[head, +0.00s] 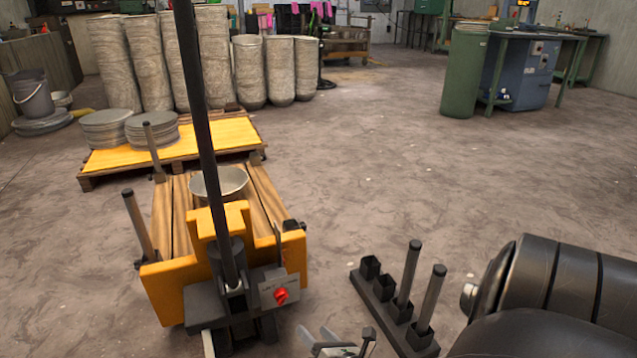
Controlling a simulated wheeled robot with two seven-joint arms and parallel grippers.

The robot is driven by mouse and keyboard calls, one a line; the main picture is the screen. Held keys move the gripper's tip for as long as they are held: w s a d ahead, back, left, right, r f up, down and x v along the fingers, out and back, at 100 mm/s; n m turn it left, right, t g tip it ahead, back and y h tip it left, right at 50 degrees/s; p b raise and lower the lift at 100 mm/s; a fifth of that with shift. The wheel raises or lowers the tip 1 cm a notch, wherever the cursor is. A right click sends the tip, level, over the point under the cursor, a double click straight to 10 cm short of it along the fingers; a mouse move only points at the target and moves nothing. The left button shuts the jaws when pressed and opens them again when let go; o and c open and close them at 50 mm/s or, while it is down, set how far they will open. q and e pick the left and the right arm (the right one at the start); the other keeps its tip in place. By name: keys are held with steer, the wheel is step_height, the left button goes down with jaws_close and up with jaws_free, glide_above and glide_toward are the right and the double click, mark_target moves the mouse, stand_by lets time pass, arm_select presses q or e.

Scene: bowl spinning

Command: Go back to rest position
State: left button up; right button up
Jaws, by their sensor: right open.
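My right gripper (336,341) shows at the bottom edge, low in front of the yellow machine, with its jaws open and nothing seen between them. Part of it is cut off by the frame. My dark right arm fills the bottom right corner. My left gripper is not in view. The gripper is apart from the bowl.
A dark rack (383,289) with two upright rods stands between the machine and my right arm. A red knob (281,296) is on the machine's front. Stacked discs (106,130) lie on a yellow-topped pallet (196,140) behind. Open floor (400,180) spreads right.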

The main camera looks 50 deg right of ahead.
steer(key=shift+s+a+r, duration=0.1)
steer(key=shift+s, duration=0.25)
stand_by(0.3)
